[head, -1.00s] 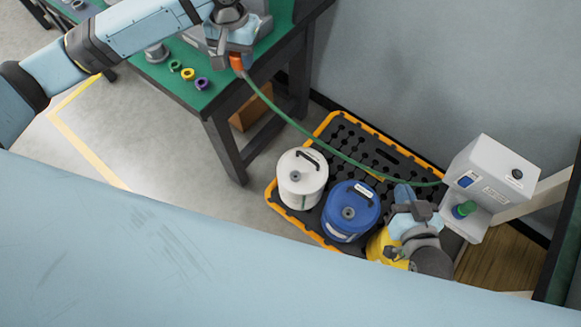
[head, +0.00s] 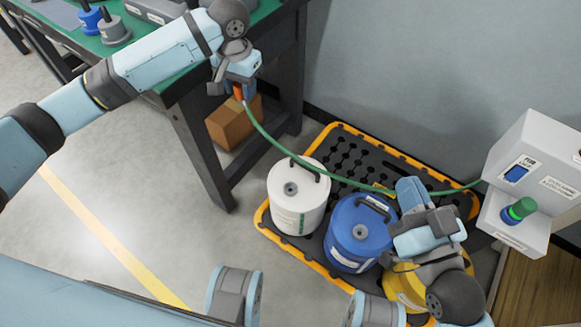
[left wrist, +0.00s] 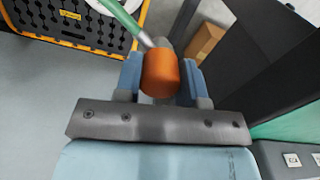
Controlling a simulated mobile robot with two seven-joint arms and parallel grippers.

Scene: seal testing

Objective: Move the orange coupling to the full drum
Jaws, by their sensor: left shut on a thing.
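The orange coupling (left wrist: 160,74) sits at the end of a green hose (head: 285,150). My left gripper (left wrist: 160,80) is shut on the coupling, which also shows in the head view (head: 238,92). It holds the coupling in the air beside the workbench, left of the drums. Three drums stand on the pallet: a white one (head: 298,205), a blue one (head: 352,240) and a yellow one (head: 403,287). I cannot tell from the frames which is full. My right gripper (head: 400,205) is beside the blue drum and above the yellow one; its fingers are unclear.
The black spill pallet (head: 345,150) has an orange rim. The hose runs over it to a white pump box (head: 528,165) at the right. A green-topped workbench (head: 265,10) stands at the upper left, with a cardboard box (head: 232,122) below it. Open floor lies left of the pallet.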

